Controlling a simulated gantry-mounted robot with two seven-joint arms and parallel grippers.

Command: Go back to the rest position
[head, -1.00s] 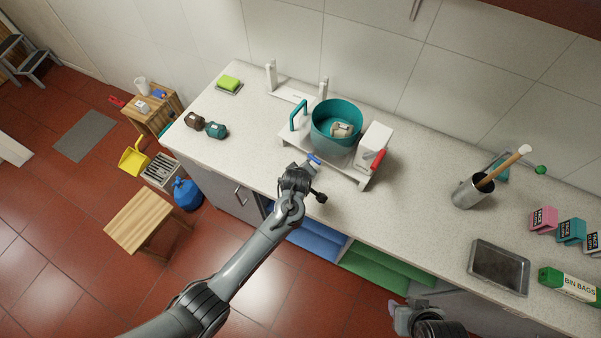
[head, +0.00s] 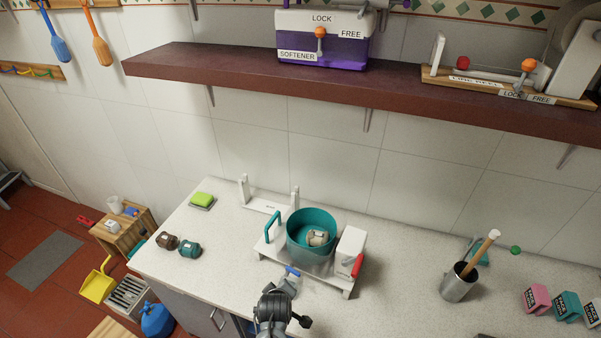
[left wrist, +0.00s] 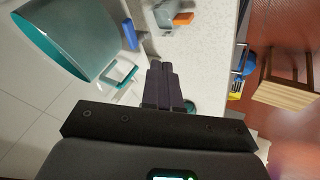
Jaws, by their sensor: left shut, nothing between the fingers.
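My left gripper (head: 274,300) is at the bottom of the head view, over the front of the counter, just in front of the teal tub (head: 298,236) on its white stand (head: 268,252). In the left wrist view its dark fingers (left wrist: 160,72) are together with nothing between them. The tub (left wrist: 75,35) is at the upper left there, apart from the fingers. A small blue-topped piece (head: 292,271) sits at the stand's front edge, close to the gripper. A beige and grey object (head: 318,238) lies in the tub. My right gripper is out of view.
A red-handled white block (head: 350,255) stands right of the tub. A metal canister (head: 457,284) holding a wooden-handled tool is farther right. Brown (head: 166,242) and teal (head: 190,249) jars are left. A dark shelf (head: 230,75) runs above. The counter between stand and canister is clear.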

